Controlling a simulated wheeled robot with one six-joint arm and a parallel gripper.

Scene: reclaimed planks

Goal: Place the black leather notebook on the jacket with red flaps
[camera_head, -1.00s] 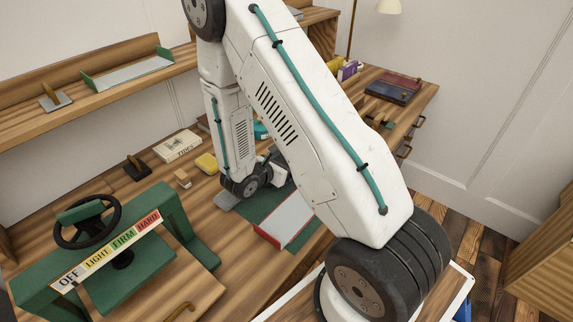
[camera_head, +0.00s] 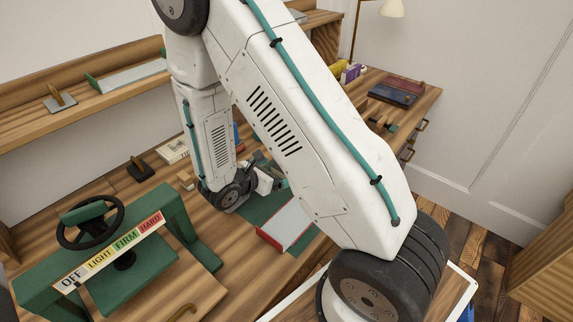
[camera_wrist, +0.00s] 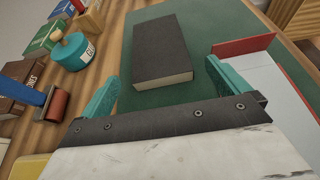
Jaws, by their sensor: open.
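The black notebook (camera_wrist: 163,52) lies flat on a green mat (camera_wrist: 139,98) in the wrist view, its pale page edge facing my gripper. My gripper (camera_wrist: 160,88) is open, its two teal fingers apart, just short of the notebook's near edge and not touching it. The jacket with red flaps (camera_wrist: 262,80) lies to the right, a pale sheet with a red flap at its far end; my right finger is close to its edge. In the head view the jacket (camera_head: 287,224) shows at the desk's front, and my arm hides the notebook.
In the wrist view a teal round pot (camera_wrist: 72,52), a roller with a blue handle (camera_wrist: 52,101) and several books (camera_wrist: 42,37) stand to the left. In the head view a green press (camera_head: 120,255) with a wheel stands at the left front.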

